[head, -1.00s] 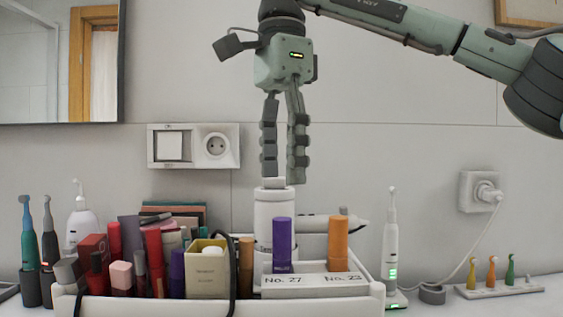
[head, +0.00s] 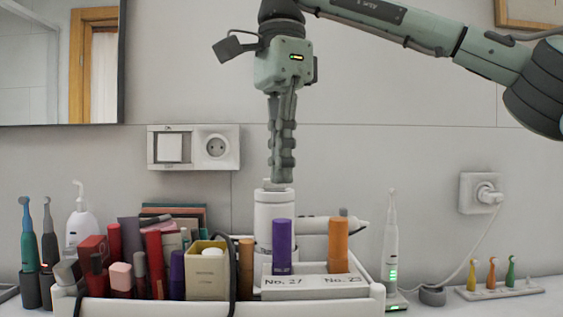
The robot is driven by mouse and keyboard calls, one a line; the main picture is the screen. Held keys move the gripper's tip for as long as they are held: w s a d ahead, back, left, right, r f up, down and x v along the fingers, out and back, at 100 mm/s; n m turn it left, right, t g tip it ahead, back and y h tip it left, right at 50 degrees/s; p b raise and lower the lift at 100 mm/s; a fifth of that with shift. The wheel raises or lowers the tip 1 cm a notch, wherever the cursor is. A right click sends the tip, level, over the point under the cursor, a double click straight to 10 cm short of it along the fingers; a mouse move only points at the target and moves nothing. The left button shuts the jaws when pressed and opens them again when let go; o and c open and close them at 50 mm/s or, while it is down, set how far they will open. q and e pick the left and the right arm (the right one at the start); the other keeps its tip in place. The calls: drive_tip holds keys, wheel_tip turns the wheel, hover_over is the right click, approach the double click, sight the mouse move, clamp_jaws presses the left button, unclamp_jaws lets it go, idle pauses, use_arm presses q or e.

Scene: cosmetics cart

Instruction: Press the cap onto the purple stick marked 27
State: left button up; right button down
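The purple stick (head: 283,241) stands upright in the white holder (head: 316,283), behind the label No. 27. Its upper part looks like a lighter purple cap over a darker base; I cannot tell how tightly it sits. My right gripper (head: 282,180) hangs pointing down above the purple stick, with a gap between. Its two fingers are together and I see nothing between them. A white bottle (head: 275,215) stands behind, in line with the fingertips. My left gripper is not in view.
An orange stick (head: 338,246) stands right of the purple one, by the other label. Several cosmetics and a cream box (head: 207,270) crowd the left of the white cart tray (head: 170,308). A white electric toothbrush (head: 391,250) stands to the right.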

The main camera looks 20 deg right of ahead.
sight(281, 220)
idle(0.6)
drive_tip(key=shift+f+b, duration=1.4)
drive_tip(key=shift+f, duration=1.1)
wheel_tip(281, 220, up, 3)
drive_tip(key=p, duration=0.3)
drive_tip(key=shift+f, duration=0.15)
drive_tip(key=shift+r, duration=2.2)
